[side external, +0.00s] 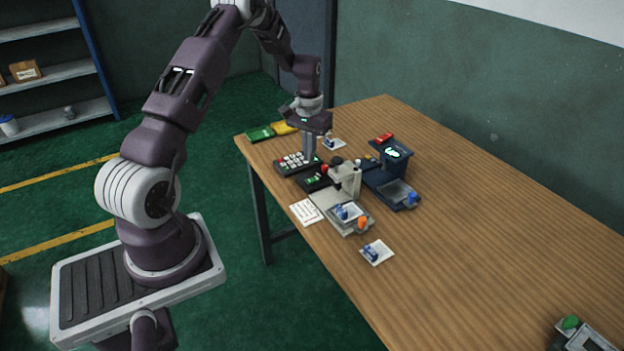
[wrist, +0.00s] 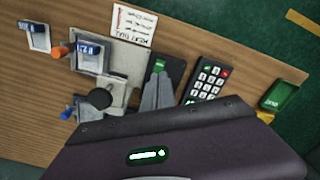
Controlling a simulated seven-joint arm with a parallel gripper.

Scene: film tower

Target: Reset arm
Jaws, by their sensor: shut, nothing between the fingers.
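My gripper (side external: 309,154) points down above the far left part of the wooden table (side external: 480,230). Its grey fingers are together and hold nothing. In the side view its tips overlap the back of the black keypad (side external: 291,166); I cannot tell the gap between them. In the wrist view the shut fingers (wrist: 157,90) overlap a dark box with a green display (wrist: 160,66), and the keypad (wrist: 208,78) lies to their right.
A grey press-like machine (side external: 325,199) and a dark blue machine with a lit sign (side external: 394,155) stand close by. The right table is mostly clear.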

